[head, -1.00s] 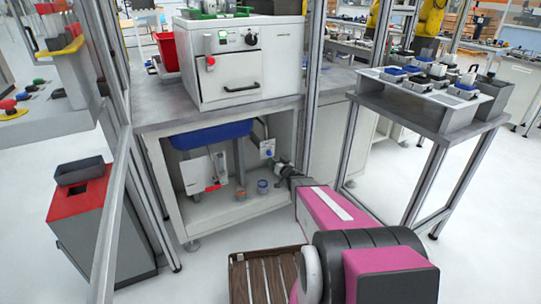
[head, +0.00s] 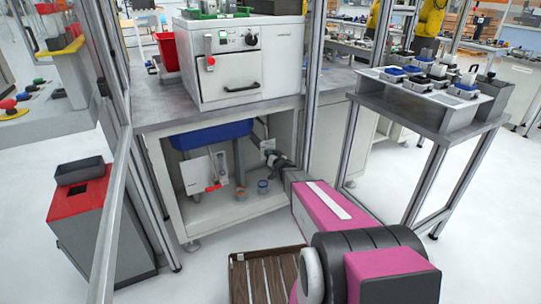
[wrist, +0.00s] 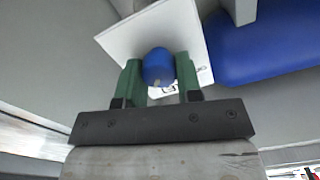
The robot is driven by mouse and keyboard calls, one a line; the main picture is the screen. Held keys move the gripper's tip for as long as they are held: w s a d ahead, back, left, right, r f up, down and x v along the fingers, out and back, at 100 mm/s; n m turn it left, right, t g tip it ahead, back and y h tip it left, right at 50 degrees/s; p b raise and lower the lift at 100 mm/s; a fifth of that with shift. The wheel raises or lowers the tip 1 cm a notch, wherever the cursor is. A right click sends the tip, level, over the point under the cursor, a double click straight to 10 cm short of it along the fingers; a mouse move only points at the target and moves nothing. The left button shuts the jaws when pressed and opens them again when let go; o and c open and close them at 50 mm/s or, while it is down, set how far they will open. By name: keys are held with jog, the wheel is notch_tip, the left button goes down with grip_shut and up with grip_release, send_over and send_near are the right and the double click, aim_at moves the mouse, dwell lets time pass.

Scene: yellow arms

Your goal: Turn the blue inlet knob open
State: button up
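The blue inlet knob (wrist: 158,67) is a rounded blue cap in front of a white plate (wrist: 135,35) with dark print. In the wrist view my gripper (wrist: 160,72) has its two green fingers around the knob, one on each side. The fingers lie very close to its sides; I cannot tell whether they press on it. In the head view my gripper (head: 272,156) reaches into the open cabinet under the bench, at the white plate (head: 267,144). The knob is hidden there behind my gripper.
A blue basin (head: 210,134) hangs under the bench top, left of my gripper; it also shows in the wrist view (wrist: 270,45). A small blue-topped cup (head: 263,186) stands on the cabinet floor.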

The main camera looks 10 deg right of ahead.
jog(key=shift+n, duration=0.3)
jog(key=n, duration=0.3)
jog(key=shift+n, duration=0.4)
jog(key=n, duration=0.4)
jog(key=shift+a, duration=0.15)
jog(key=n, duration=0.5)
jog(key=shift+f, duration=0.1)
jog(key=shift+n, duration=2.3)
jog(key=shift+a, duration=0.1)
jog(key=o, duration=0.9)
jog(key=shift+f, duration=0.1)
jog(key=shift+o, duration=0.2)
jog(key=shift+s, duration=0.15)
